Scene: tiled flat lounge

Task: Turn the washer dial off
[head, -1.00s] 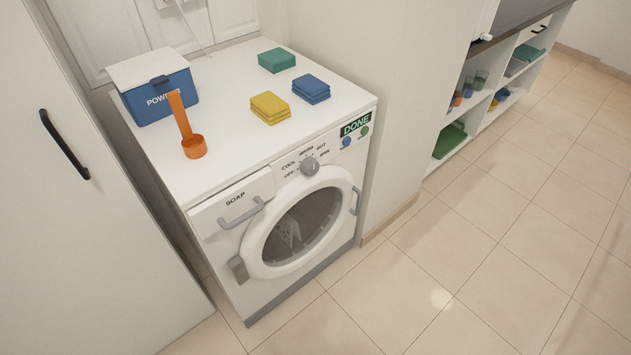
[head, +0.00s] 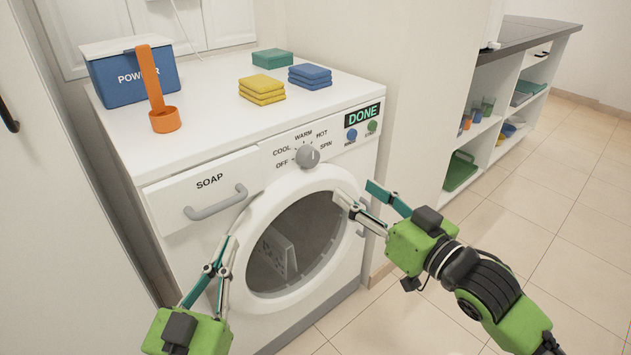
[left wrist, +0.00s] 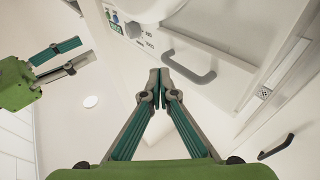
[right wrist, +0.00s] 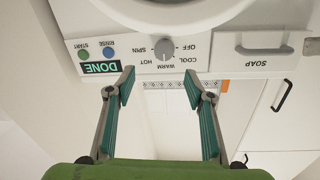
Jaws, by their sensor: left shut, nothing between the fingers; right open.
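The white washer (head: 215,105) stands ahead with its round door shut. Its grey dial (head: 307,156) sits on the front panel below the labels OFF, COOL, WARM, HOT and SPIN. I cannot tell surely which label it points to. The dial also shows in the left wrist view (left wrist: 132,29) and upside down in the right wrist view (right wrist: 164,48). My right gripper (head: 355,191) is open and empty, below and right of the dial, apart from it. My left gripper (head: 228,241) is shut and empty, in front of the door's left side, below the soap drawer.
The soap drawer handle (head: 215,204) sticks out left of the dial. A DONE display (head: 363,115) and two buttons are at right. A powder box (head: 130,75), orange scoop (head: 165,120) and folded cloths (head: 262,91) lie on top. Open floor (head: 540,230) is at right.

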